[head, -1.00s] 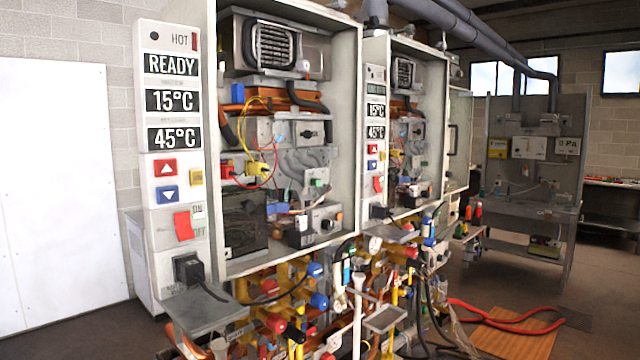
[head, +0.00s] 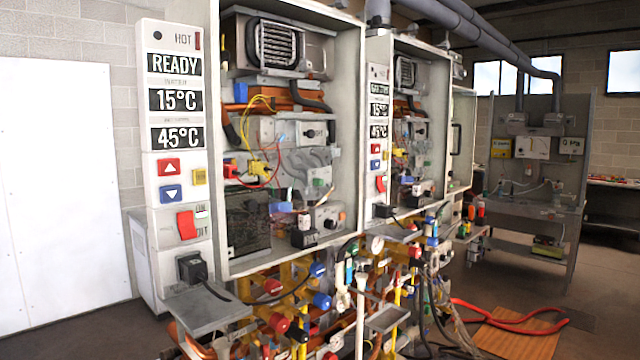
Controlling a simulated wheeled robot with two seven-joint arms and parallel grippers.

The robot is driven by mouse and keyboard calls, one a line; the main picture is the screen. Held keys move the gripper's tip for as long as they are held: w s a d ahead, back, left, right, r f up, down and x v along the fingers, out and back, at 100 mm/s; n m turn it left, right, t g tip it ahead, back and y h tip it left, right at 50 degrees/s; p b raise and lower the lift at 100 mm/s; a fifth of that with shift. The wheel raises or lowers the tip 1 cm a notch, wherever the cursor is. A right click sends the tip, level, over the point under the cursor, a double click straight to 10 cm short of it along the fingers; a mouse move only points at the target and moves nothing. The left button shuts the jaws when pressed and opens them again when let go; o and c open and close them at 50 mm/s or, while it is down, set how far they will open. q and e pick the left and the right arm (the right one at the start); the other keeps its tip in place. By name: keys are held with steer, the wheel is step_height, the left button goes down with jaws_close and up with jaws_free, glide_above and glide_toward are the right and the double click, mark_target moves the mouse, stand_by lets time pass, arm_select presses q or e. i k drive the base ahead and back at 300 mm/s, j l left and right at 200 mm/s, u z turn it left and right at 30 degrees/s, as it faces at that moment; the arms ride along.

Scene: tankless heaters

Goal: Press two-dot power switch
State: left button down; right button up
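The near heater's white control panel (head: 175,140) stands at the left, with displays reading READY, 15°C and 45°C. Its red rocker power switch (head: 187,225) sits low on the panel, below a red up button (head: 169,168) and a blue down button (head: 171,194). The second heater's panel (head: 379,105) stands farther back, with its own smaller red switch (head: 381,184). One dark dot shows beside HOT on the near panel; I cannot make out a two-dot mark on either heater. Neither gripper is in view.
A black plug (head: 190,267) with a cable sits under the near switch, above a grey shelf (head: 205,308) that juts forward. Pipes and valves crowd below the heaters. Red hoses (head: 510,318) lie on the floor at right. Floor is open at far right.

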mark_target(381, 188)
steer(key=i+l+z, duration=0.15)
steer(key=i, duration=0.4)
steer(key=i+l+z, duration=0.2)
steer(key=i, duration=0.35)
steer(key=i+l+z, duration=0.15)
steer(key=i, duration=0.4)
